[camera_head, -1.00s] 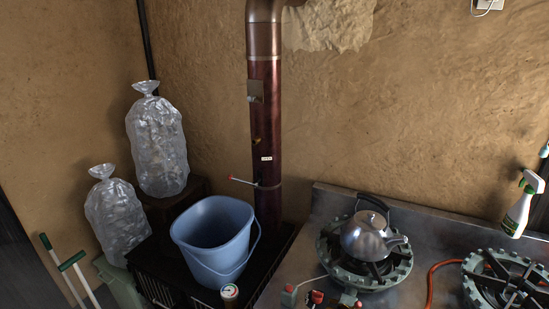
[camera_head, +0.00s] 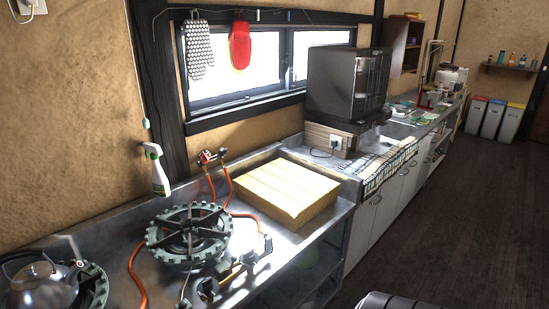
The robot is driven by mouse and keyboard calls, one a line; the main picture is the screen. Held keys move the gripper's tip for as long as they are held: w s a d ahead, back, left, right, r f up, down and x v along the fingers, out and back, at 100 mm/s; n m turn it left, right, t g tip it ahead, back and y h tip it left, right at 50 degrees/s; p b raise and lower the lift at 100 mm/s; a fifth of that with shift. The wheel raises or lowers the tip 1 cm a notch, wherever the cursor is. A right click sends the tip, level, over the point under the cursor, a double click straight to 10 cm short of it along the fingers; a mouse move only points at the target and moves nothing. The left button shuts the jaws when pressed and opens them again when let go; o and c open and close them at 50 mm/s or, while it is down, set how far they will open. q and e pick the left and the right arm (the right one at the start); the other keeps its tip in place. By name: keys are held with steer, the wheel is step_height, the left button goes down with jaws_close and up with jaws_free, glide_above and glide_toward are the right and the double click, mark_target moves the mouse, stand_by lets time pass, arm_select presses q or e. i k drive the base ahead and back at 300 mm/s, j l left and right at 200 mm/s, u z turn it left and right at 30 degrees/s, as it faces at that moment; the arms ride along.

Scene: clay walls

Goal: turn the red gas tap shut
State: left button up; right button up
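A small gas tap fitting with red on it (camera_head: 207,156) is at the back of the steel counter, below the window and right of the spray bottle. Orange hoses (camera_head: 230,184) run from it toward the burners. It is too small in view to tell how its handle is turned. The near gas burner (camera_head: 188,236) has a green ring and stands in front of the tap. Neither of my grippers is in view.
A kettle (camera_head: 42,285) sits on the left burner. A spray bottle (camera_head: 155,168) is by the wall. A wooden board or box (camera_head: 287,190) lies right of the tap. A dark oven (camera_head: 347,84) stands farther right. Dark floor (camera_head: 440,235) is open at right.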

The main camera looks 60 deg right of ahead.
mark_target(205, 159)
steer(key=l+z, duration=0.1)
steer(key=z, duration=1.25)
